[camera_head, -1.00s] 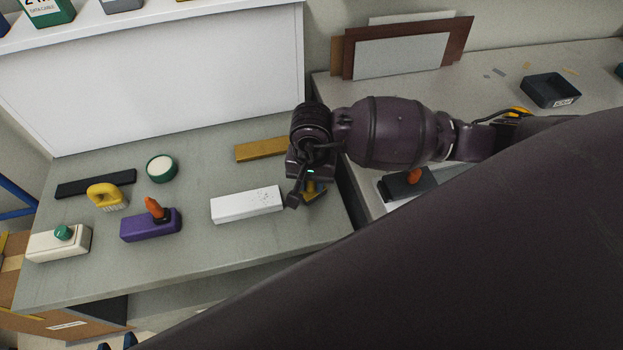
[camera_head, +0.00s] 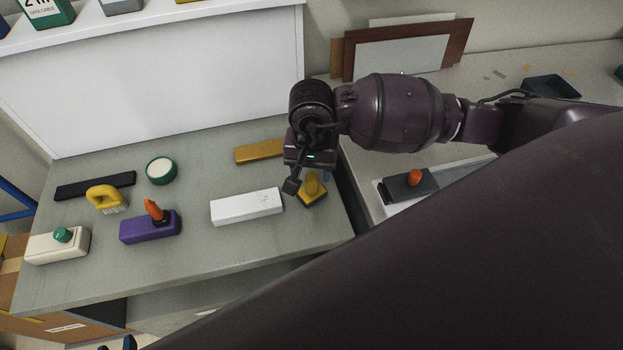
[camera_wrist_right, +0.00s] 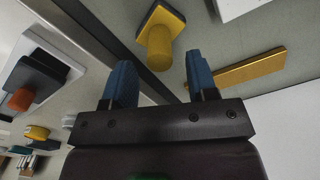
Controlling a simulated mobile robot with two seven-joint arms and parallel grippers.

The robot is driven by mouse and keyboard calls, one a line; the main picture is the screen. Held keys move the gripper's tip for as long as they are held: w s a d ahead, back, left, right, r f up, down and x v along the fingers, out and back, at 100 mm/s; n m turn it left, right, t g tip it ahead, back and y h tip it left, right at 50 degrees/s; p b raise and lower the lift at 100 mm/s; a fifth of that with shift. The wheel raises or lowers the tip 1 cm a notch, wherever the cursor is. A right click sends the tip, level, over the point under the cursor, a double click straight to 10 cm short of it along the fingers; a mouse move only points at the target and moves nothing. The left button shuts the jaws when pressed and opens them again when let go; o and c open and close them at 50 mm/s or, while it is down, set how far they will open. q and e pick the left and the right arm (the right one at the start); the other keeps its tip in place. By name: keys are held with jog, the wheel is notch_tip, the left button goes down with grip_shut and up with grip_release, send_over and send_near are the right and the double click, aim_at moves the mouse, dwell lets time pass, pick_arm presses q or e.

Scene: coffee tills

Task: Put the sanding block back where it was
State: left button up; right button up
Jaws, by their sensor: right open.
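A yellow block with a rounded yellow knob (camera_head: 313,194), which I take for the sanding block, rests on the grey table (camera_head: 200,255) near its right edge. It also shows in the right wrist view (camera_wrist_right: 166,22), just beyond the fingertips. My right gripper (camera_head: 308,178) is open and empty, close above and behind the block. Its blue fingertips (camera_wrist_right: 161,80) are apart, with the knob standing clear of them. The gripper hides part of the block in the head view. My left gripper is not in view.
A white box (camera_head: 246,206) lies left of the block, with a flat yellow bar (camera_head: 260,151) behind. A purple block (camera_head: 150,227), a yellow brush (camera_head: 106,197) and a round tin (camera_head: 161,170) stand farther left. Across a gap, a dark orange-knobbed block (camera_head: 409,186) sits right.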

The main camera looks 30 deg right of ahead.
aim_at(311, 176)
notch_tip(311, 176, up, 6)
jog(key=shift+r, duration=0.6)
